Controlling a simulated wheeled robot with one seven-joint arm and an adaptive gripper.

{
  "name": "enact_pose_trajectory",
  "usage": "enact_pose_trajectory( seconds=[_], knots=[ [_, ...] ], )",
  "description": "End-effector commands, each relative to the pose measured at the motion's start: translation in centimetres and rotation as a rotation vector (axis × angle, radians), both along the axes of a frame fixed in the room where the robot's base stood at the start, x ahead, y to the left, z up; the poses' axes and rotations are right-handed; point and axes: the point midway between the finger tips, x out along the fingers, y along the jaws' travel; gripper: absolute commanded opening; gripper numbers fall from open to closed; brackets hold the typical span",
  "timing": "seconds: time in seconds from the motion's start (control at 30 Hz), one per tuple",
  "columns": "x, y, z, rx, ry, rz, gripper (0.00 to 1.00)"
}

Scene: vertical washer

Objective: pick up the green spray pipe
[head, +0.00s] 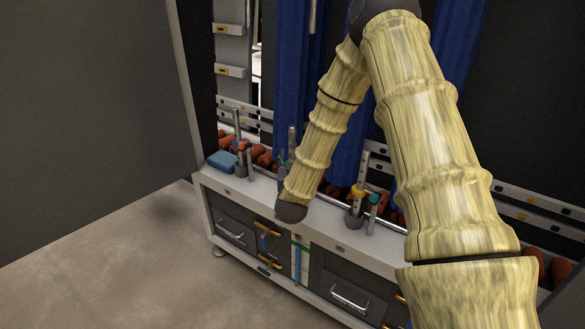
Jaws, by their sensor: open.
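A green spray pipe (284,159) appears to stand on the white-topped washer counter, just left of my forearm. It is small in the head view, and its lower part is hard to make out beside the arm. A grey upright tube (292,138) rises close to it. My arm reaches down in front of the counter and ends in a dark rounded wrist joint at the counter's front edge. My gripper cannot be made out and seems hidden behind the arm.
An orange-topped pipe (241,146) and a blue sponge-like block (222,161) are at the counter's left. A yellow-collared pipe (358,191) and a teal-topped one (374,199) stand to the right. Blue brushes (291,60) rise behind. Drawers (232,232) face the open floor.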

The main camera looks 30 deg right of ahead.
Motion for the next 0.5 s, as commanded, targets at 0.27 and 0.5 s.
enact_pose_trajectory(
  seconds=[0.27,0.5],
  knots=[
    [2.2,-1.4,-0.1,0.0,0.002,0.002,0.47],
    [3.9,-2.7,0.0,0.001,0.001,0.0,0.47]
  ],
)
